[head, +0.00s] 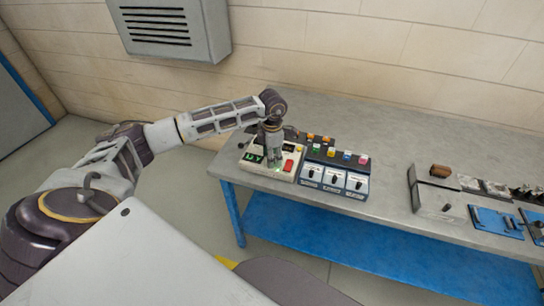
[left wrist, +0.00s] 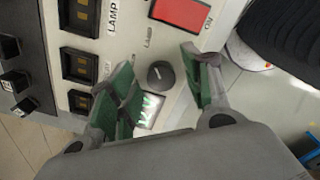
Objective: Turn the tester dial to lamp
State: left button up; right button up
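The tester (head: 266,170) is a cream box with a red switch and a lit green display, near the left end of the bench. In the left wrist view its panel shows a small dark round dial (left wrist: 161,75) below the red switch (left wrist: 182,14). "LAMP" lettering stands beside the dial and by the sockets on the left. My left gripper (head: 271,155) points down over the tester and hides part of its top. In the left wrist view the gripper (left wrist: 163,82) is open, with a green-padded finger on each side of the dial and gaps between. My right gripper is out of view.
A dark unit with coloured buttons and switches (head: 335,180) stands right beside the tester. Blue trays with parts (head: 497,222) and a dark upright plate (head: 413,188) lie further right. A grey vented box (head: 170,28) hangs on the wall.

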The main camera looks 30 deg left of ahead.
pick_arm(q)
jog(key=shift+r, duration=0.1)
notch_tip(320, 180, up, 12)
dwell(1.0)
dwell(0.4)
